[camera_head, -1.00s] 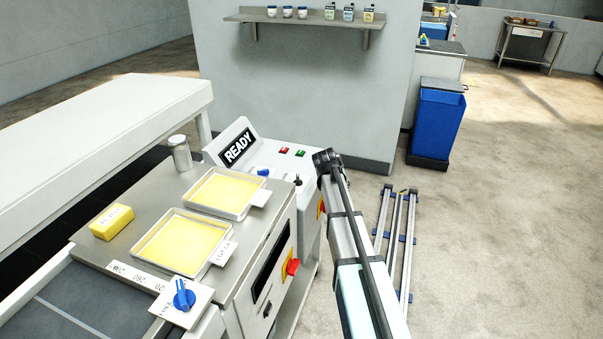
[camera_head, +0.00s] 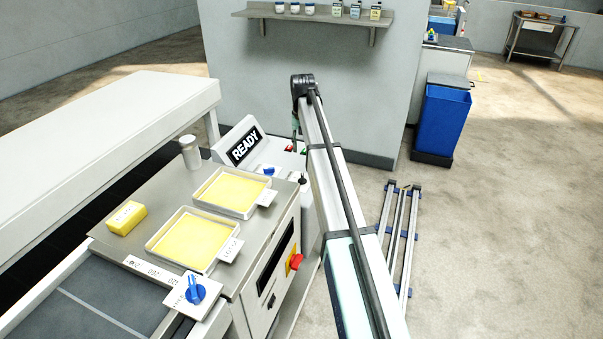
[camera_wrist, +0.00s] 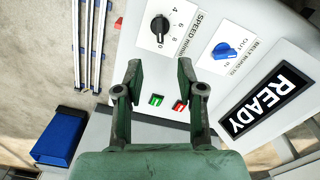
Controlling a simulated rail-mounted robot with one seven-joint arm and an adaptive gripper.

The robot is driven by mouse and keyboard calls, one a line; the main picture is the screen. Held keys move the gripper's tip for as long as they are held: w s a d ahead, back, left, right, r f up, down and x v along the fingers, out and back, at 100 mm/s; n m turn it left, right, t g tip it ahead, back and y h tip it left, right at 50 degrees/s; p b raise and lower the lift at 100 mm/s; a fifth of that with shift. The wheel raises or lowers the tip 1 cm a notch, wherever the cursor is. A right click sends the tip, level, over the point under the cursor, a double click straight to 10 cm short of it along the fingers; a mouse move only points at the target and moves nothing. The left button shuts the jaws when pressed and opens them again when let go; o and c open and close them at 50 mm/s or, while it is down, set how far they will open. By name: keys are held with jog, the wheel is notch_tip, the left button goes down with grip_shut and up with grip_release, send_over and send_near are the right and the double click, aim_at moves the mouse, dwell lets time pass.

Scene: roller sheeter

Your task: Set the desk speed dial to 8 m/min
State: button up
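The speed dial (camera_wrist: 160,27) is a black knob on a white plate marked "SPEED m/min", at the top of the wrist view. The numbers 4, 6, 8 and 10 run around its side; its exact setting is hard to read. My gripper (camera_wrist: 160,75) is open and empty, its two dark green fingers pointing toward the dial plate. The fingertips appear just below the dial in the picture, one to each side, not around the knob.
A blue belt knob (camera_wrist: 226,51) and the READY display (camera_wrist: 265,98) are right of the dial. Green (camera_wrist: 156,100) and red (camera_wrist: 179,105) buttons show between the fingers. In the head view, yellow-filled trays (camera_head: 232,191), another blue knob (camera_head: 194,292) and a red knob (camera_head: 295,262) stand nearby.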

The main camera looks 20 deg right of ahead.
aim_at(302, 176)
notch_tip(302, 176, down, 13)
jog(key=p, duration=0.3)
grip_shut()
